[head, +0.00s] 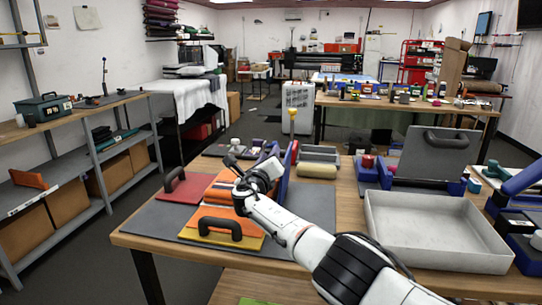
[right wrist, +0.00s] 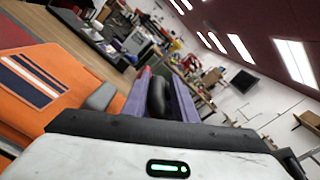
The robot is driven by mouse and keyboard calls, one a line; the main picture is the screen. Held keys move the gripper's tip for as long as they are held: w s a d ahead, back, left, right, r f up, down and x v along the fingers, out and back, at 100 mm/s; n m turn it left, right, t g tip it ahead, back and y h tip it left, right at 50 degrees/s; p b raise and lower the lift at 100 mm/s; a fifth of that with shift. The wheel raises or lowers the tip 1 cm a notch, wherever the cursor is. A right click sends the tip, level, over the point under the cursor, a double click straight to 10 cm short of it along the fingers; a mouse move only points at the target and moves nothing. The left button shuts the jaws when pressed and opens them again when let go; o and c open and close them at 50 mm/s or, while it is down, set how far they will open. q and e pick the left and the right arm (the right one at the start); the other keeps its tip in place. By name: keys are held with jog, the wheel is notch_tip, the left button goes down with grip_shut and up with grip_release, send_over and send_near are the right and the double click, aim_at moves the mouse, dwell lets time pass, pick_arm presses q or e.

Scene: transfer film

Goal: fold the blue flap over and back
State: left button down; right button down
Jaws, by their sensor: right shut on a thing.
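The blue flap (head: 287,168) stands up on edge near the middle of the table in the head view, just beyond my right gripper. My right gripper (head: 264,172) is at this flap and is shut on it; its fingertips are mostly hidden by my own wrist. An orange panel with dark and white stripes (right wrist: 38,80) lies to the left there. My left gripper is in neither view.
A red flap (head: 187,190) and a yellow flap (head: 245,240), each with a black handle, lie on a grey mat (head: 150,219). A grey tray (head: 440,245) stands at the right.

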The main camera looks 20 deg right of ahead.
jog(key=shift+s+f+g, duration=0.2)
jog(key=shift+f+g, duration=0.1)
jog(key=shift+f, duration=0.75)
jog(key=c, duration=1.6)
grip_release()
jog(key=shift+o, duration=0.2)
jog(key=shift+d+r, duration=0.1)
jog(key=shift+s+r+p, duration=0.1)
jog(key=shift+s+p, duration=0.1)
jog(key=shift+p, duration=0.35)
jog(key=shift+p+v, duration=1.15)
jog(key=shift+p, duration=0.05)
jog(key=v, duration=0.7)
jog(key=shift+s+a+r+p, duration=0.2)
jog(key=shift+a+r+p, duration=0.1)
jog(key=shift+a+r, duration=0.1)
